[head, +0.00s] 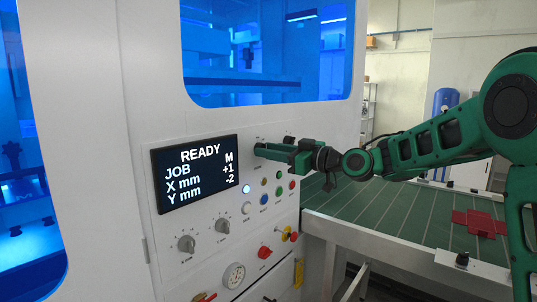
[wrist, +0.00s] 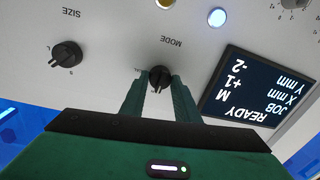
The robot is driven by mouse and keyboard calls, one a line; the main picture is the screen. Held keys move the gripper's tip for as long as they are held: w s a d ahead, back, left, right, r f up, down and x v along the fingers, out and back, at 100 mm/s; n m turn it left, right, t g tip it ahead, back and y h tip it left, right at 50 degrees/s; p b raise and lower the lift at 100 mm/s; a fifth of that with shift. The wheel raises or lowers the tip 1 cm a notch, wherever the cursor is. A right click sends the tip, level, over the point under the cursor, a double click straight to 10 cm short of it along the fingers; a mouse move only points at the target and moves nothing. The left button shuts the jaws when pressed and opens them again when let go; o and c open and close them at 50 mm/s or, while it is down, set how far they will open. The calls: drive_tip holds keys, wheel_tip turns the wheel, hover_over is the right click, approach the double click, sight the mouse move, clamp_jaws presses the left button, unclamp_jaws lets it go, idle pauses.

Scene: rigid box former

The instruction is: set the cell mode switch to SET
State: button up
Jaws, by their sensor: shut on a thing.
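The mode switch (wrist: 160,76) is a small black rotary knob on the light panel, under the label MODE, which appears upside down in the wrist view. My gripper (wrist: 159,84) has its two green fingers on either side of the knob and is shut on it. A small position label beside the knob is partly hidden by a finger and unreadable; I cannot tell which position the knob points to. In the head view my gripper (head: 260,149) reaches the panel right of the display and hides the switch. The display (head: 196,174) reads READY, JOB M, X mm +1, Y mm -2.
A black SIZE knob (wrist: 67,54) sits beside the mode switch in the wrist view. Below my gripper are several coloured buttons, a lit white button (head: 247,189), two grey knobs (head: 186,243) and a gauge (head: 234,275). A green slatted table (head: 370,212) carries a red flat piece (head: 480,222).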

drive_tip(key=shift+w+d+f+m+t, duration=0.1)
drive_tip(key=shift+d+m+t, duration=0.1)
drive_tip(key=shift+m, duration=1.95)
drive_tip(key=shift+w+d+f+m+t, duration=0.1)
drive_tip(key=shift+d+m, duration=0.05)
drive_tip(key=shift+m, duration=2)
drive_tip(key=shift+d, duration=0.1)
drive_tip(key=o, duration=1)
drive_tip(key=shift+o, duration=0.2)
drive_tip(key=shift+s, duration=0.1)
drive_tip(key=v, duration=1)
drive_tip(key=shift+s+d, duration=0.15)
drive_tip(key=shift+d, duration=0.05)
drive_tip(key=shift+f, duration=0.1)
